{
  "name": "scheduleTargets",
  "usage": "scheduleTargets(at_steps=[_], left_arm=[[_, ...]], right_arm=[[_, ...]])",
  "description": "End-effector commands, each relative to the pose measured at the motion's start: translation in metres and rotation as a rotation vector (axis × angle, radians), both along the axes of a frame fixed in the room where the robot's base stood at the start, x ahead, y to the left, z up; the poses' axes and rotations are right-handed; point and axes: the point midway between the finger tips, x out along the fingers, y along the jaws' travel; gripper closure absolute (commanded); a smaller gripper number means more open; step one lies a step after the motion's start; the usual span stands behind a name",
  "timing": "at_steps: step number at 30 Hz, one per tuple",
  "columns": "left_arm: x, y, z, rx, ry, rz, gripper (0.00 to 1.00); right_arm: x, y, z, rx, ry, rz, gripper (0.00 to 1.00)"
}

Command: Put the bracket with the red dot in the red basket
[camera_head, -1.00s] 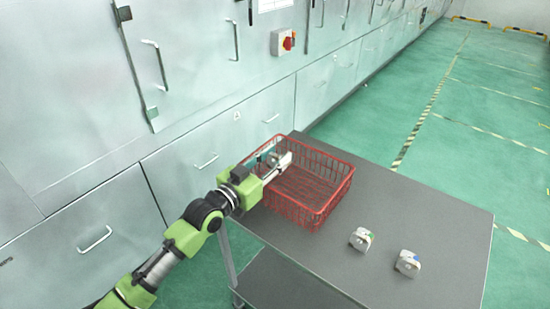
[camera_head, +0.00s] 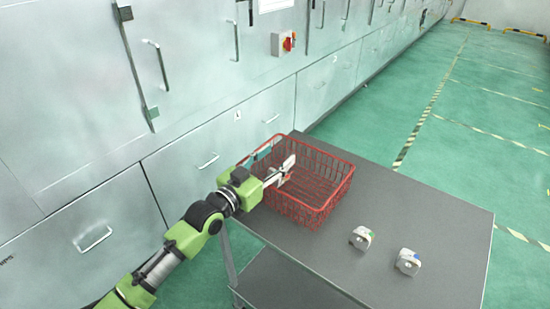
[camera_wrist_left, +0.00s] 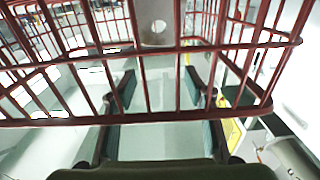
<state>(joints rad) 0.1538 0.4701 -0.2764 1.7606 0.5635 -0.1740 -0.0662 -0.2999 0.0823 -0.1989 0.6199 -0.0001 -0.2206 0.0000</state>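The red wire basket (camera_head: 325,211) stands on the grey cart, and its wires fill the left wrist view (camera_wrist_left: 160,120). My left gripper (camera_head: 272,166) is at the basket's left side. Its two fingers stand apart, also in the left wrist view (camera_wrist_left: 160,92), with nothing between their tips. A pale metal part with a round hole (camera_wrist_left: 155,22), apparently a bracket, shows beyond the fingers, behind the basket wires. No red dot can be made out on it. My right gripper is not in view.
Two other brackets, one with a green mark (camera_head: 361,238) and one with a blue mark (camera_head: 408,262), stand on the grey cart top (camera_head: 440,225) right of the basket. Metal cabinets (camera_head: 215,120) line the back left. The cart's right part is otherwise clear.

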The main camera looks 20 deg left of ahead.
Motion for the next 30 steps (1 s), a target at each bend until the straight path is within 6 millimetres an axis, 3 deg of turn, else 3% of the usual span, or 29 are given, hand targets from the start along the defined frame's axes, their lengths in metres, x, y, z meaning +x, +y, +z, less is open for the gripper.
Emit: scheduleTargets(at_steps=[1, 8, 12, 14, 24, 30], left_arm=[[-0.003, -0.003, -0.020, 0.003, 0.037, -0.004, 0.53], [-0.003, -0.003, -0.018, 0.001, 0.038, -0.005, 0.53], [-0.004, -0.003, -0.003, -0.001, 0.039, -0.005, 0.53], [-0.015, 0.002, -0.010, 0.001, 0.039, -0.004, 0.53], [-0.082, 0.027, -0.004, 0.003, 0.028, -0.003, 0.53], [-0.106, 0.037, -0.001, 0.001, 0.023, -0.001, 0.53]], right_arm=[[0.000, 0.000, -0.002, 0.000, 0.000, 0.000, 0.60], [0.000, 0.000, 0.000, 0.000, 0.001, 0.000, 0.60], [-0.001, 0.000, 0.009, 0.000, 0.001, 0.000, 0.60], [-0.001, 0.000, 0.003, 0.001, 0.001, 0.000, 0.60], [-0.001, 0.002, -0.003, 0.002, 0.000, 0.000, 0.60], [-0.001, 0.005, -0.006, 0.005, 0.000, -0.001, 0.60]])
